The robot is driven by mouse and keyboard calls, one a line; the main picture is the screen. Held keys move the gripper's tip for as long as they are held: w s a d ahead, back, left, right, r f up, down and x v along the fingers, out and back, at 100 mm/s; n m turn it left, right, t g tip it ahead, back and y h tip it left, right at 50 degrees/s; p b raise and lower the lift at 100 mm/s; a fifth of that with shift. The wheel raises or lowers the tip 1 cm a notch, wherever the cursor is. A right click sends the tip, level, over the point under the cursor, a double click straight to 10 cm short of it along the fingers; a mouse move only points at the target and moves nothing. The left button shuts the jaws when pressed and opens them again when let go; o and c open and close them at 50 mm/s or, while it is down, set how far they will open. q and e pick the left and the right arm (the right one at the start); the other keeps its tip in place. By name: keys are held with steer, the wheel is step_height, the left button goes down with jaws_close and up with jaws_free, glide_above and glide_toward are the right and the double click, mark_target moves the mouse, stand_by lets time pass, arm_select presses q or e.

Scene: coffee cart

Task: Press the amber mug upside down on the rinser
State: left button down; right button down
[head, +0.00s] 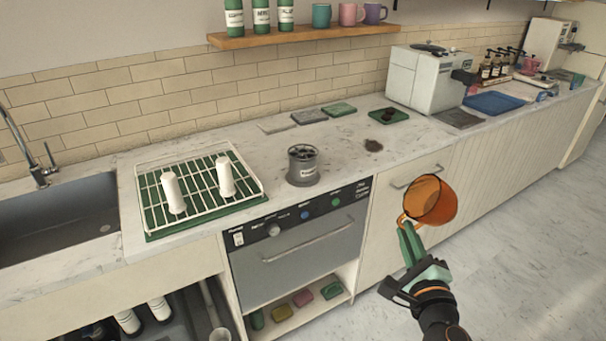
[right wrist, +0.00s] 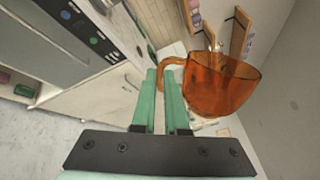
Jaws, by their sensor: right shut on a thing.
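The amber mug (head: 431,201) is in my right gripper (head: 408,238), held in the air in front of the counter, at the right of the head view. The green fingers are shut on its handle. In the right wrist view the mug (right wrist: 222,84) sits just beyond the fingertips (right wrist: 167,85), its handle between them. The mug is tilted, not upside down. The rinser appears to be the round grey fixture (head: 303,165) with dark prongs on the counter, left of the mug and well apart from it. My left gripper is not in view.
A rack (head: 200,188) with two white upright items stands left of the rinser, beside the sink (head: 60,215). A white coffee machine (head: 428,78) stands at the back right. Sponges and a green tray (head: 388,115) lie behind. Counter right of the rinser is mostly clear.

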steer(key=n, duration=0.5)
steer(key=shift+r+n, duration=0.1)
steer(key=shift+n, duration=0.3)
steer(key=shift+a+n, duration=0.1)
steer(key=shift+n, duration=0.2)
steer(key=n, duration=0.5)
steer(key=shift+n, duration=0.3)
stand_by(0.5)
